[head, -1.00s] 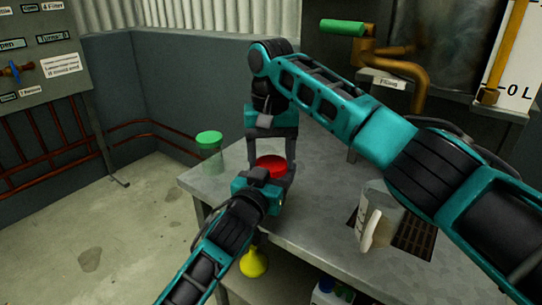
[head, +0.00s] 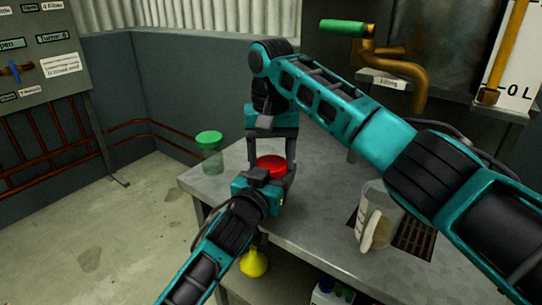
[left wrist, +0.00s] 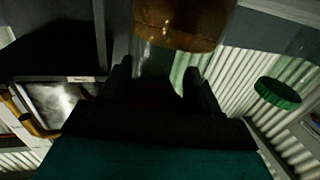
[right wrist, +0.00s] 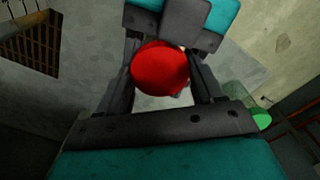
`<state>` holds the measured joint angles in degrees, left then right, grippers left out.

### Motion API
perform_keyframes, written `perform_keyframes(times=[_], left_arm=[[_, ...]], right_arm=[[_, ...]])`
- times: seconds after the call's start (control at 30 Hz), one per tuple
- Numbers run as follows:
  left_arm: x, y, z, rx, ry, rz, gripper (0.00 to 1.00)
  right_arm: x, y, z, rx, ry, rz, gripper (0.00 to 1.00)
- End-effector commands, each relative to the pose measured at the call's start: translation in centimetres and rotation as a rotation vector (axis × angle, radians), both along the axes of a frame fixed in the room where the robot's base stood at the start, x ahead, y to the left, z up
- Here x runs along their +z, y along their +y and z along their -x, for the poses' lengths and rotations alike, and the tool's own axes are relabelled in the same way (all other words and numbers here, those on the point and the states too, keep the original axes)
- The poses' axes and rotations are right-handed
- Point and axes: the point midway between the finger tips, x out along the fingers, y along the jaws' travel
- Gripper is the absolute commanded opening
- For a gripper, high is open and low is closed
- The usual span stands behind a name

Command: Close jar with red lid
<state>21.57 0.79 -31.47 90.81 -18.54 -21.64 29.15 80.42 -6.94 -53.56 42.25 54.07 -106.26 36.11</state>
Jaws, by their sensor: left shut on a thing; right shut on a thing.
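The red lid (head: 271,166) sits between the fingers of my right gripper (head: 272,150), which reaches down from above and is shut on it. In the right wrist view the red lid (right wrist: 160,68) fills the gap between the fingers. My left gripper (head: 260,186) is just below and in front of the lid. In the left wrist view it is shut on a clear glass jar (left wrist: 158,58), with a brownish-orange round part above the fingers. The jar is mostly hidden in the head view. I cannot tell whether the lid is seated on the jar.
A jar with a green lid (head: 209,138) stands at the table's far left corner. A clear jug with a pale handle (head: 372,228) stands on the right by a dark grate (head: 415,237). A yellow funnel (head: 253,262) is below the table's front edge. A filling pipe (head: 412,70) hangs behind.

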Motion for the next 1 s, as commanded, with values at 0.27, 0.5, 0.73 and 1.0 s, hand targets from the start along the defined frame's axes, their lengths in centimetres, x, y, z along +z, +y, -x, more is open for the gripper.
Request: perform_keyframes(times=[0.27, 0.5, 0.73, 1.0], left_arm=[[0.7, -0.3, 0.1, -0.008, -0.016, 0.005, 0.07], [0.6, -0.3, 0.1, -0.008, -0.016, 0.005, 0.07], [0.6, -0.4, 0.1, -0.009, -0.016, 0.005, 0.07], [0.6, -0.4, 0.1, -0.009, -0.016, 0.005, 0.07]], right_arm=[[-1.1, -0.2, 0.0, -0.006, 0.005, 0.006, 0.34], [-1.5, -0.2, 0.0, -0.006, 0.003, 0.006, 0.34], [-1.8, -0.3, -0.1, -0.007, 0.001, 0.007, 0.34], [-1.8, -0.3, -0.1, -0.007, 0.001, 0.008, 0.34]])
